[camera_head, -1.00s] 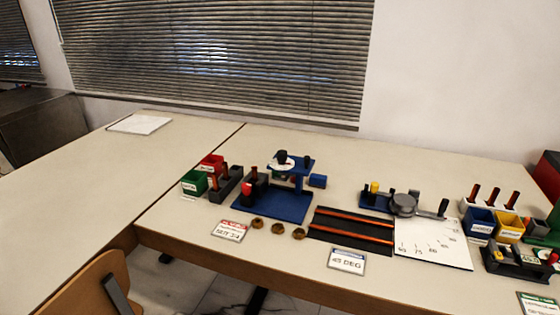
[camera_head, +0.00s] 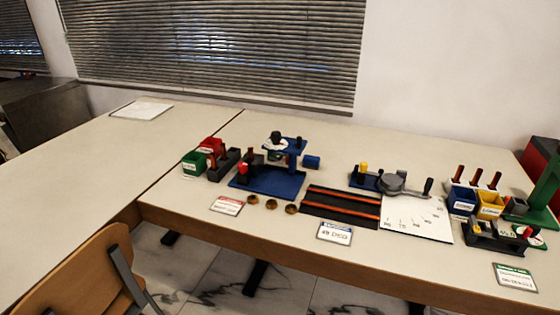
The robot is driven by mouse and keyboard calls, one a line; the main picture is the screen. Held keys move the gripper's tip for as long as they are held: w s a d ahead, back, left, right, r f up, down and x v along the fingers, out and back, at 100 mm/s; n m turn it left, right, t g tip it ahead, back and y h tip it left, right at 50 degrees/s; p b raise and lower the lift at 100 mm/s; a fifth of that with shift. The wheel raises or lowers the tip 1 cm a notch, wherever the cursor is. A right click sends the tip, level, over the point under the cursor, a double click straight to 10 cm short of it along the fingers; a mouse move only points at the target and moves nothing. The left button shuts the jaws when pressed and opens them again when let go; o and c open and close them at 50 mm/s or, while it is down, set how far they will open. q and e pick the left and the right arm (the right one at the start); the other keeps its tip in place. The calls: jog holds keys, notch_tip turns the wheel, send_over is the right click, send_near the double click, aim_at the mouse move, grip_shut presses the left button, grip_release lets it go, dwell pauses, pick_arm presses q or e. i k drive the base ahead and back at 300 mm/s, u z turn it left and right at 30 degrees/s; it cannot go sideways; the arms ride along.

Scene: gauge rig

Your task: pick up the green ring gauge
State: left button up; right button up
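I cannot clearly make out a green ring gauge at this size. A small dark green piece (camera_head: 277,156) shows under the white dial of the blue stand (camera_head: 268,182), but its shape is too small to tell. At the right end of the table, a white disc with green marks (camera_head: 531,237) lies beside a black holder (camera_head: 494,240); I cannot tell whether it is a ring. Neither of my grippers is in view.
Red and green bins (camera_head: 194,163) stand left of the blue stand. Several brass nuts (camera_head: 271,204) lie in front of it. A black rack with orange rails (camera_head: 340,206), a white angle sheet (camera_head: 417,220), and blue and yellow bins (camera_head: 490,204) follow rightward. A wooden chair (camera_head: 85,275) stands at front left.

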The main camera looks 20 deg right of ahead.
aim_at(270, 152)
jog(key=z, duration=0.6)
jog(key=k, duration=0.15)
jog(key=u, duration=1.4)
jog(key=i, duration=0.65)
jog(key=z, duration=1.65)
